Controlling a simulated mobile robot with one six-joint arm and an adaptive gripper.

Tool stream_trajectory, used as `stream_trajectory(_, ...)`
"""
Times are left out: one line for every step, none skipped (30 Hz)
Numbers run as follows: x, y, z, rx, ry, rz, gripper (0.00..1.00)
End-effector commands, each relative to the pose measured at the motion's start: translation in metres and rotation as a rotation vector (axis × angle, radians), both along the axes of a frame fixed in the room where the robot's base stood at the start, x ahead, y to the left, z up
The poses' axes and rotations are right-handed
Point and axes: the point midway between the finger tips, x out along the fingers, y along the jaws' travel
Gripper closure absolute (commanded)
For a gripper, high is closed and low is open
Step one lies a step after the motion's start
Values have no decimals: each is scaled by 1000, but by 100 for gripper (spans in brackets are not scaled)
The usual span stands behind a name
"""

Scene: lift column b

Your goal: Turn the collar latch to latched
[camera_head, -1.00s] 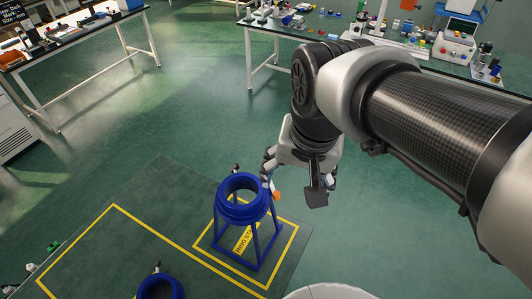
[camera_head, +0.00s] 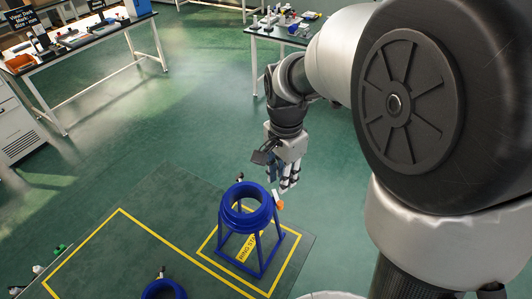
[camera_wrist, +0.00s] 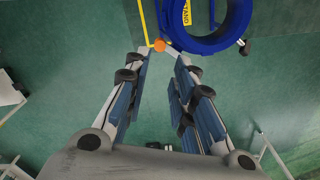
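The blue ring collar (camera_head: 247,206) sits on top of a blue legged stand, with an opening in its middle. A short lever with an orange tip (camera_head: 280,205) sticks out on its right side. My gripper (camera_head: 284,188) points down just above and behind the orange tip. In the wrist view the gripper (camera_wrist: 163,55) is open, and the orange tip (camera_wrist: 159,45) shows between and just past the fingertips. Whether a finger touches the lever I cannot tell. The blue ring (camera_wrist: 212,40) is at the top right there, with a dark knob (camera_wrist: 243,46) on its edge.
A second blue ring (camera_head: 163,290) is cut off at the bottom edge. The stand is on a dark mat with yellow lines (camera_head: 120,212). Workbenches (camera_head: 75,40) stand at the back left and back centre. Green floor around the stand is clear.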

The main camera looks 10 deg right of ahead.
Motion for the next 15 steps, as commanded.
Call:
stream_trajectory(-1, 0, -15, 0, 5, 0, 76)
stream_trajectory(-1, 0, -21, 0, 4, 0, 76)
stream_trajectory(-1, 0, -30, 0, 4, 1, 76)
stream_trajectory(-1, 0, -37, 0, 4, 1, 76)
stream_trajectory(-1, 0, -44, 0, 5, 1, 76)
stream_trajectory(-1, 0, -52, 0, 4, 1, 76)
stream_trajectory(-1, 0, -58, 0, 4, 1, 76)
stream_trajectory(-1, 0, -64, 0, 4, 1, 76)
stream_trajectory(-1, 0, -72, 0, 4, 1, 76)
stream_trajectory(-1, 0, -77, 0, 3, 1, 76)
stream_trajectory(-1, 0, -81, 0, 3, 1, 76)
stream_trajectory(-1, 0, -87, 0, 2, 1, 76)
stream_trajectory(-1, 0, -91, 0, 3, 1, 76)
stream_trajectory(-1, 0, -94, 0, 2, 1, 76)
stream_trajectory(0, 0, -98, 0, 1, 1, 76)
